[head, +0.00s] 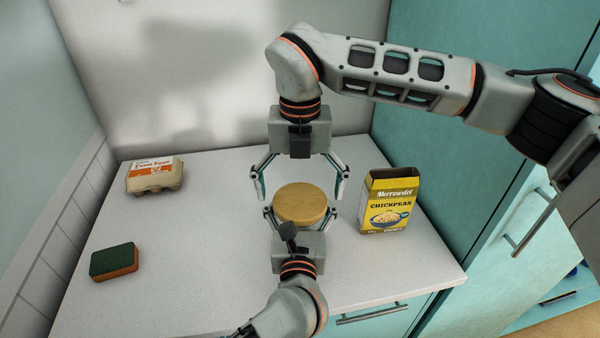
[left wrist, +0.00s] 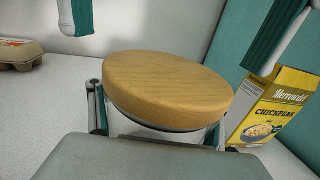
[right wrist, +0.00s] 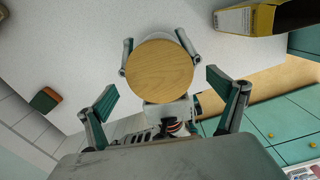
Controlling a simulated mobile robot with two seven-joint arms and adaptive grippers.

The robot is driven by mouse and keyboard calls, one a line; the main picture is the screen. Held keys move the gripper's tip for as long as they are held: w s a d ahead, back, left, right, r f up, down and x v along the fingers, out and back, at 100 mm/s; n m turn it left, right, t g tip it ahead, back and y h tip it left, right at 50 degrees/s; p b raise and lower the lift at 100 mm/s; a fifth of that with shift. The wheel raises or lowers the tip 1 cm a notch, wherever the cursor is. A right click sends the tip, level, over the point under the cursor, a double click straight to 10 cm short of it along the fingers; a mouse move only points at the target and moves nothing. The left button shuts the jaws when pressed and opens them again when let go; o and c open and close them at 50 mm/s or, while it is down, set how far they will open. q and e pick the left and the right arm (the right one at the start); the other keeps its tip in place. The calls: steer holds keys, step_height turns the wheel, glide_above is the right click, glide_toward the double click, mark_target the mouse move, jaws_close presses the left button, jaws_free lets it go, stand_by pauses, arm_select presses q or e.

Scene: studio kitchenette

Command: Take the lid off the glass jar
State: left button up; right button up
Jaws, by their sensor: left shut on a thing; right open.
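The round wooden lid (head: 301,203) sits level on top of the glass jar; it also shows in the left wrist view (left wrist: 165,85) and the right wrist view (right wrist: 158,69). The jar itself is mostly hidden below the lid and behind my left gripper. My left gripper (head: 300,216) is shut on the jar from the near side, its fingers at either side just below the lid. My right gripper (head: 300,192) points down above the lid, its open fingers spread wider than the lid. I cannot tell from the views that they touch it.
A yellow chickpeas box (head: 389,203) stands close to the right of the jar. An egg carton (head: 155,176) lies at the back left and a green and orange sponge (head: 114,262) at the front left. The counter (head: 190,250) between sponge and jar is clear.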

mark_target(300, 201)
steer(key=shift+f, duration=0.65)
steer(key=c, duration=1.3)
steer(key=shift+r, duration=0.25)
steer(key=shift+r, duration=0.9)
steer(key=shift+r, duration=2)
arm_select(q)
steer(key=o, duration=1.9)
